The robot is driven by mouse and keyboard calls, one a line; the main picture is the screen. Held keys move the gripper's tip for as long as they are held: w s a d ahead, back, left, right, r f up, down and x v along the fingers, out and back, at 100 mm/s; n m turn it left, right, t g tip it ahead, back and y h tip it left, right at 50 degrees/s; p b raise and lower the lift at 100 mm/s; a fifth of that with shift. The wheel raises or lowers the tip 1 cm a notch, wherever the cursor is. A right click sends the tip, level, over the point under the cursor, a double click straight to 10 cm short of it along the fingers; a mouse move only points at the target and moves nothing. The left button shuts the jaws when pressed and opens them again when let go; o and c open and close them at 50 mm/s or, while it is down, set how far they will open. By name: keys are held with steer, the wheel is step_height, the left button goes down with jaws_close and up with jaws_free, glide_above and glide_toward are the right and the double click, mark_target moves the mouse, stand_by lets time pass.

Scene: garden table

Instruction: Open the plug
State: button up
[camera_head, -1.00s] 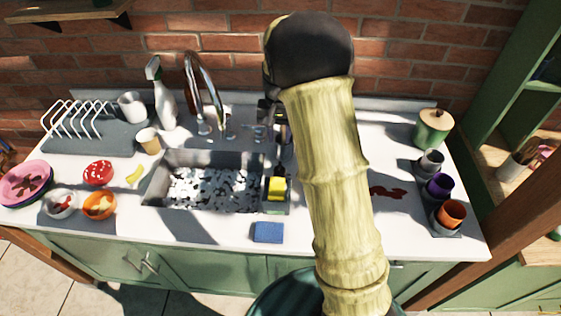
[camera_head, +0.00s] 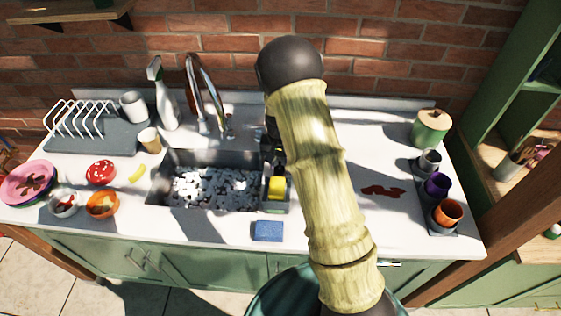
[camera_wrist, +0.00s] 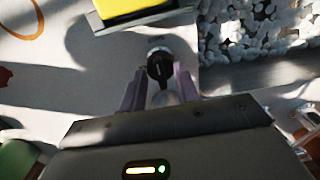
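In the wrist view a round black knob (camera_wrist: 160,66) with a pale rim stands on the white counter beside the sink; I take it to be the plug control. My gripper (camera_wrist: 158,84) is open, with its two purple-grey fingers apart and the knob between or just beyond their tips. I cannot tell whether they touch it. A pale rounded piece sits between the fingers, nearer the palm. In the head view my arm hides the gripper tips and the knob. The sink (camera_head: 214,157) holds white and grey foam-like matter, so its drain is hidden.
A holder with a yellow sponge (camera_head: 277,187) stands at the sink's right edge, close to my gripper. The tap (camera_head: 204,98) and spray bottle (camera_head: 166,105) stand left of it. A blue sponge (camera_head: 268,231) lies in front. Cups (camera_head: 447,214) stand at right.

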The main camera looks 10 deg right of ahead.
steer(key=shift+c, duration=0.4)
jaws_close()
